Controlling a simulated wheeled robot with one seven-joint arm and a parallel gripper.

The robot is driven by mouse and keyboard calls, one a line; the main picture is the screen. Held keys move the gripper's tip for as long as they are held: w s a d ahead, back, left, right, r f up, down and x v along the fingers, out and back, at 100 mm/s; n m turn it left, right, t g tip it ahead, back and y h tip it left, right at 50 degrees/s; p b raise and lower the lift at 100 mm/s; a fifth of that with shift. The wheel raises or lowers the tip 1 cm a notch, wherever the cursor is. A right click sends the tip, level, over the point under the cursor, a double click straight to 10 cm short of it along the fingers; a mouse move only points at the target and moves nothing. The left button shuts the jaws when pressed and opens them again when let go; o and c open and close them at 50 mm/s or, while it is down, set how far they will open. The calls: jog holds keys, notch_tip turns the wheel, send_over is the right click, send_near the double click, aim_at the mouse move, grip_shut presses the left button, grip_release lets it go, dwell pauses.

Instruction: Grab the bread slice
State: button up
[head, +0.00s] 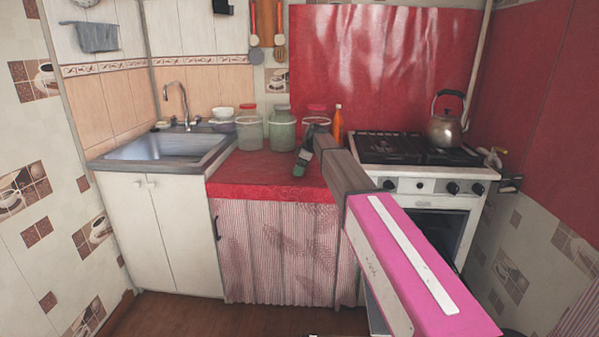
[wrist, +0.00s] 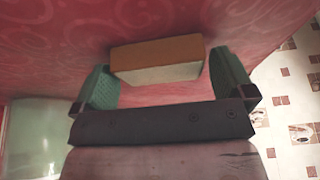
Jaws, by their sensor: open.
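The bread slice (wrist: 157,62) shows in the wrist view as a pale block with a brown crust edge, lying on the red counter (wrist: 50,35). My gripper (wrist: 168,82) has its two green fingers apart, one on each side of the slice. I cannot tell whether either finger touches it; a gap shows on both sides. In the head view my gripper (head: 300,168) is low over the red oilcloth counter, near its front right part. The bread slice cannot be made out there, probably hidden by the gripper.
Several glass jars (head: 282,128) and an orange bottle (head: 337,124) stand at the back of the counter. A stove (head: 400,150) with a kettle (head: 446,122) is at the right, a sink (head: 165,147) at the left. The counter's left front is clear.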

jog(key=c, duration=0.8)
